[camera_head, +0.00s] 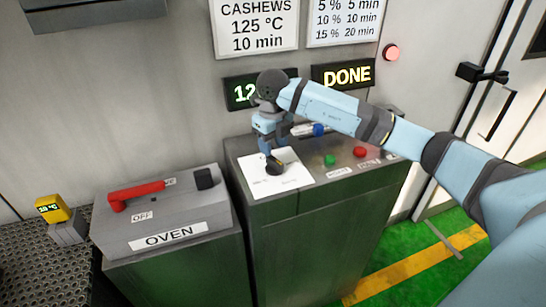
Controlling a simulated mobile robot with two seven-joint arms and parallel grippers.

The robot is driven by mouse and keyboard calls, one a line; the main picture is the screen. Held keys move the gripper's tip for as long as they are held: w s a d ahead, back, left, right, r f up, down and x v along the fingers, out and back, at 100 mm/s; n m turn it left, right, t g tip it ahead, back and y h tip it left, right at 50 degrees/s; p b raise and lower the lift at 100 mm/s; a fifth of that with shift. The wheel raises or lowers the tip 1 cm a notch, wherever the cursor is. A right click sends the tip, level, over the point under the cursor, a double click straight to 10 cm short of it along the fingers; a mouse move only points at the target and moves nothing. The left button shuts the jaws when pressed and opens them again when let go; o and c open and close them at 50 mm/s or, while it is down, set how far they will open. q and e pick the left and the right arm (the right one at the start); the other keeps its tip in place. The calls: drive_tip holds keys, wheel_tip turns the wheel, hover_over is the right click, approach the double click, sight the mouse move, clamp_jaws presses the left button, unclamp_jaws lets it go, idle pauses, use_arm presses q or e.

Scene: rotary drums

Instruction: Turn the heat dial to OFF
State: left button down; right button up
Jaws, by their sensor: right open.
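The heat dial, a black knob (274,166), sits on a white label plate (290,181) on top of the grey control cabinet. The markings around the knob are too small to read. My right gripper (271,153) is open and points down at the knob from just above. I cannot tell whether its fingers touch the knob. The arm comes in from the right and hides part of the left display. My left gripper is not in view.
Green (330,160) and red (359,152) buttons and a blue-ended part (318,129) sit on the cabinet. An oven box (165,220) with a red lever (136,192) stands left. Green floor is clear at right.

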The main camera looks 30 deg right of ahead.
sight(273, 158)
drive_tip(key=shift+f, duration=2.65)
clamp_jaws()
